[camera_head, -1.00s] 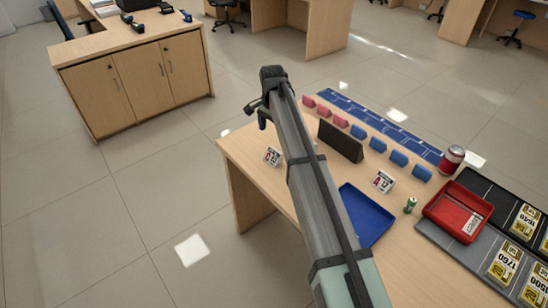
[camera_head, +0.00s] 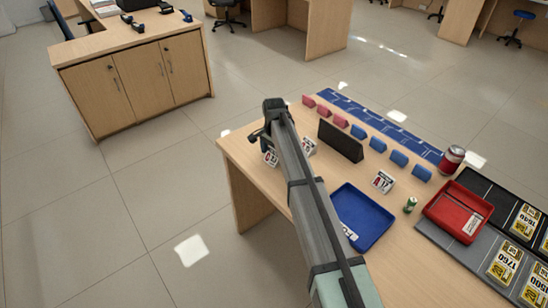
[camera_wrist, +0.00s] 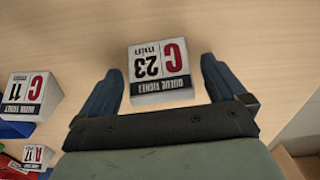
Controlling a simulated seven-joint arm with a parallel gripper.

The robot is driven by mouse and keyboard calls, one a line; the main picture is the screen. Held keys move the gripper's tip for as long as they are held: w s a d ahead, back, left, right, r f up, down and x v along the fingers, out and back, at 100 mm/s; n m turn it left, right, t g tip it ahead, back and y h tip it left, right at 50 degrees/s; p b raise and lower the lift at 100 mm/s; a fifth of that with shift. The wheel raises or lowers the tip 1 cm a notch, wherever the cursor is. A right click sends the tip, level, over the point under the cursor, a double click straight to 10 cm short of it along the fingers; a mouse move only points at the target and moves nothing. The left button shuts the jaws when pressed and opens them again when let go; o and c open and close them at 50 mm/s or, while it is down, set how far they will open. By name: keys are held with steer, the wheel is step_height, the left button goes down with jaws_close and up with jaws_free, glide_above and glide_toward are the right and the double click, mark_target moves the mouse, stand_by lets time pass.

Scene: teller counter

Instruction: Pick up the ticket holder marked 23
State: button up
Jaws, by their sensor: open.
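The ticket holder marked 23 (camera_wrist: 160,70) is a small white block with a red C, seen in the wrist view between the two fingers of my open gripper (camera_wrist: 161,68). The fingers stand on either side of it with gaps. In the head view the same holder (camera_head: 270,159) is partly hidden by my gripper (camera_head: 262,140), near the table's left end. A holder marked 11 (camera_wrist: 33,90) is at the left of the wrist view and shows beside my arm (camera_head: 309,146) in the head view. A holder marked 17 (camera_wrist: 37,156) is lower left; it also shows in the head view (camera_head: 383,182).
A black stand (camera_head: 341,141) and rows of pink and blue blocks lie behind.

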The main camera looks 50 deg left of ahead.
steer(key=shift+f, duration=0.1)
steer(key=shift+c, duration=0.3)
steer(key=c, duration=1)
